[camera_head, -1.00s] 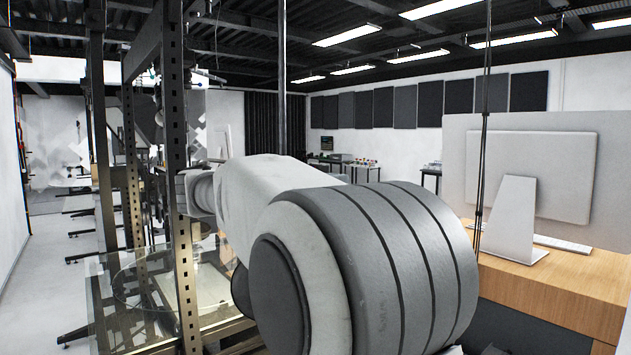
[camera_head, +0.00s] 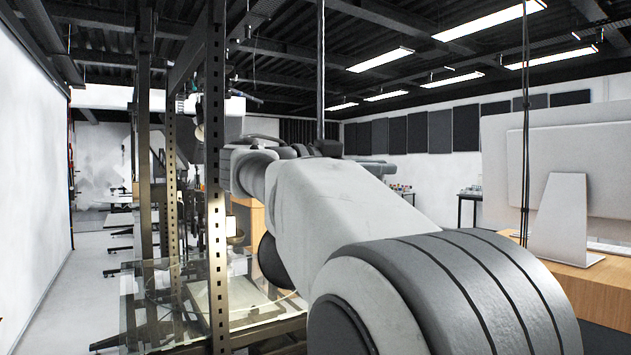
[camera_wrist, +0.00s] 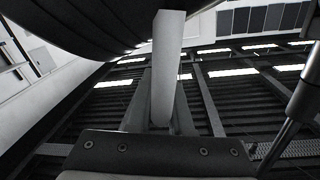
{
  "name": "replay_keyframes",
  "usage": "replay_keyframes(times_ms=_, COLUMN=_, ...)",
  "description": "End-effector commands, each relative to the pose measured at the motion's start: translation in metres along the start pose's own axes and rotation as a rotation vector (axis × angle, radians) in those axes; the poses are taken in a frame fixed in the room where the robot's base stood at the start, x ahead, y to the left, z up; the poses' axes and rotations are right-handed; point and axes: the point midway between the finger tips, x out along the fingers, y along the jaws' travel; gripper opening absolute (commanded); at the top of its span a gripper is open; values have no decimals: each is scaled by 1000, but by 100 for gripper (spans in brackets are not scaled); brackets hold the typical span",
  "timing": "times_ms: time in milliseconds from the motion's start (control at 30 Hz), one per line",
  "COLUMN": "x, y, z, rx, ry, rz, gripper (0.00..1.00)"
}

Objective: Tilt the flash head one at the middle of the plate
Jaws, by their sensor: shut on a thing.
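My gripper (camera_wrist: 161,112) shows in the wrist view above its dark, screw-studded mount. It is shut on a pale grey upright bar (camera_wrist: 167,62), which runs up from between the fingers. A large dark ribbed rounded body (camera_wrist: 85,22) fills the upper left there; I cannot tell if it is the flash head. In the head view my gripper is hidden behind my arm and the rig's post. A pale box-shaped head with a dark front (camera_head: 222,105) is high on the rig, partly behind a post.
Perforated dark posts (camera_head: 215,200) stand close to my arm on its left. A wooden desk (camera_head: 560,285) with a monitor (camera_head: 555,215) is at the right. A slanted metal rod (camera_wrist: 300,100) is at the right of the wrist view. Floor is open at far left.

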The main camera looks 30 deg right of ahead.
Motion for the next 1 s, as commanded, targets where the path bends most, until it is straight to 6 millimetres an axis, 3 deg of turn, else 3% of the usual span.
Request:
replay_keyframes(times_ms=33, x=0, y=3, z=9, rx=10, ry=-3, rz=0, gripper=0)
replay_keyframes(times_ms=567, x=0, y=4, z=7, rx=40, ry=-4, rz=0, gripper=0)
replay_keyframes(times_ms=600, x=0, y=4, z=7, rx=40, ry=-3, rz=0, gripper=26)
replay_keyframes(times_ms=733, x=0, y=4, z=7, rx=40, ry=-2, rz=0, gripper=48)
replay_keyframes(times_ms=1000, x=0, y=4, z=6, rx=41, ry=-1, rz=0, gripper=48)
